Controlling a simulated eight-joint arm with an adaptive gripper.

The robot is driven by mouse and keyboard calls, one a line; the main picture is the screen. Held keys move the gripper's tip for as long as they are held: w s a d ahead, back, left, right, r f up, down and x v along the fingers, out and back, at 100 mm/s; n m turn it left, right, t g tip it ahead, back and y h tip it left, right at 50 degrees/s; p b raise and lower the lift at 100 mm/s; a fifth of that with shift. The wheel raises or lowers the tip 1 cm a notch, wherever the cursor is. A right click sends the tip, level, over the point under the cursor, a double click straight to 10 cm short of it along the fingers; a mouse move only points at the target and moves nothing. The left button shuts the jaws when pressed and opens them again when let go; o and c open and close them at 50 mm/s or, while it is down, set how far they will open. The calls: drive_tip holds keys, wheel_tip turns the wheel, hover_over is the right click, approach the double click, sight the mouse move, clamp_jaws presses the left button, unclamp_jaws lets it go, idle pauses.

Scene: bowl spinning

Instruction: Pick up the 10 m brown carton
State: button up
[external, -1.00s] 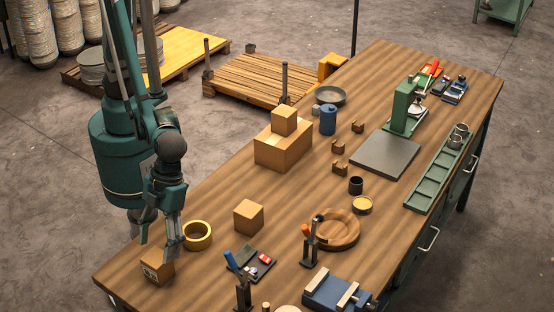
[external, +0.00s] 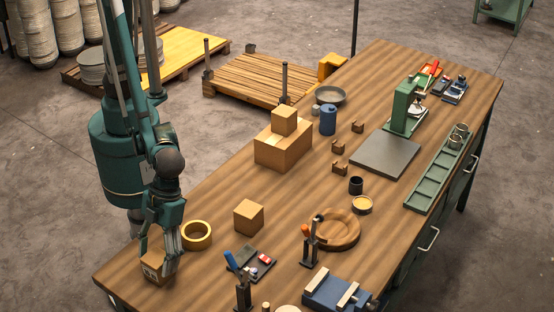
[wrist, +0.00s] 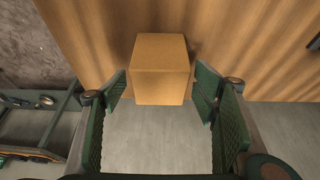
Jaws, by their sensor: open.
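A small brown carton (external: 153,269) with a dark mark on its side sits at the near left corner of the bench. My gripper (external: 158,257) is open, with its fingers down around this carton in the external view. In the wrist view the carton (wrist: 160,68) lies ahead, between and slightly beyond the green fingertips of my gripper (wrist: 162,88). A gap shows on each side of it. Other brown cartons stand on the bench: one in the middle (external: 248,217), and a small one (external: 284,120) on a larger one (external: 282,153). The mark is too small to read.
The bench edge is close on the left.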

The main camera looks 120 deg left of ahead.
drive_tip(key=shift+d+f, duration=0.1)
drive_tip(key=shift+f, duration=0.1)
idle(0.5)
drive_tip(key=c, duration=1)
drive_tip(key=shift+c, duration=0.2)
drive_tip(key=shift+r, duration=0.2)
drive_tip(key=shift+r, duration=4.8)
